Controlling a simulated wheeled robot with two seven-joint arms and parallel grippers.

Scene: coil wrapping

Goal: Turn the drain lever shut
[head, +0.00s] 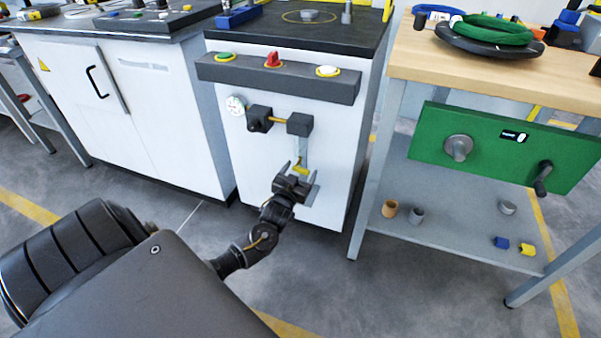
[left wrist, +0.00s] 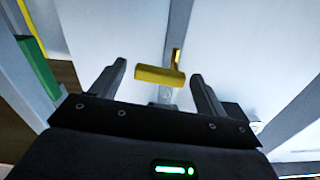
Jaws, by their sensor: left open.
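The drain lever has a yellow handle (head: 301,169), low on the white front of the middle cabinet, below a grey vertical pipe (head: 301,150). My left gripper (head: 299,179) is open just in front of and below the handle. In the left wrist view the yellow handle (left wrist: 160,77) lies crosswise between the two open fingers (left wrist: 158,72), with a short yellow stem rising at its right end. A gap shows on each side, and I see no finger touching it. My right gripper is not in view.
Above the lever are a black valve block (head: 258,119), a gauge (head: 235,105) and a button bar (head: 279,77) with a red knob. A wooden-topped bench (head: 420,62) with a green panel (head: 432,137) stands to the right. Grey floor lies in front.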

